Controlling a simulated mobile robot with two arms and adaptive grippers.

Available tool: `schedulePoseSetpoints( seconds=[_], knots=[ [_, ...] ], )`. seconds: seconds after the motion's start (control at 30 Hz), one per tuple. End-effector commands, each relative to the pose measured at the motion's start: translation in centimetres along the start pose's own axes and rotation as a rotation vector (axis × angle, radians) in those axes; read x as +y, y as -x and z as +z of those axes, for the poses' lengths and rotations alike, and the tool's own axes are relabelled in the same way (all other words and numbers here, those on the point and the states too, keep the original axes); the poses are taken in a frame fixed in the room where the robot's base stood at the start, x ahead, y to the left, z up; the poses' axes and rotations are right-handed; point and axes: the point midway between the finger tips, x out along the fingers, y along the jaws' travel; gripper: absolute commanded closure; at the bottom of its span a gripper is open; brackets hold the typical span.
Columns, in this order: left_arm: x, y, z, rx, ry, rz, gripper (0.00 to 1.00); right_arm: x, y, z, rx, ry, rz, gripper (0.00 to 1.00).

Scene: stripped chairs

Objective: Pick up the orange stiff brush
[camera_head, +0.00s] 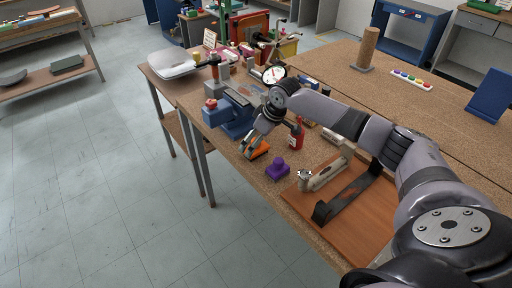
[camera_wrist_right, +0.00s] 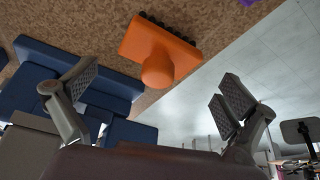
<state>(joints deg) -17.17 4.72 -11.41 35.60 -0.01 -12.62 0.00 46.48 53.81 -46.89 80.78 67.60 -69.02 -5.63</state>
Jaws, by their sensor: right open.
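The orange stiff brush (camera_head: 258,150) lies on the cork-topped table near its front edge, partly hidden by my right gripper in the head view. In the right wrist view the brush (camera_wrist_right: 160,52) shows an orange body with a rounded knob and dark bristles along one side. My right gripper (camera_head: 250,143) comes in from the right and is at the brush, fingers pointing down. In the wrist view its fingers (camera_wrist_right: 160,90) are wide apart and empty, with the brush ahead between them and not gripped. My left gripper is not seen.
A blue vise (camera_head: 232,122) stands just left of the brush. A purple knobbed object (camera_head: 278,168) and a red bottle (camera_head: 296,133) are close on the right. A wooden board (camera_head: 370,212) with a dark bracket lies further right. Open floor borders the table's front edge.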

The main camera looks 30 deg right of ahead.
Motion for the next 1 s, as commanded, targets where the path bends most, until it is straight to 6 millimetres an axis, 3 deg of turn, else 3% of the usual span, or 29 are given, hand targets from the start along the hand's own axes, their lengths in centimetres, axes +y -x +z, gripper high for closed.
schedulePoseSetpoints(
  seconds=[0.17, 0.4, 1.0],
  knots=[
    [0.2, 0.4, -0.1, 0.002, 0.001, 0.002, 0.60, 0.0, -1.7, 0.0, -0.001, 0.000, 0.001, 0.00],
    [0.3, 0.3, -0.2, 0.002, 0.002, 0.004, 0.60, 0.0, -1.9, 0.0, 0.001, 0.000, 0.001, 0.00],
    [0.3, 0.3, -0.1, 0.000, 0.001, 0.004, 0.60, 0.0, -1.9, 0.0, 0.000, 0.000, 0.001, 0.40]
  ],
)
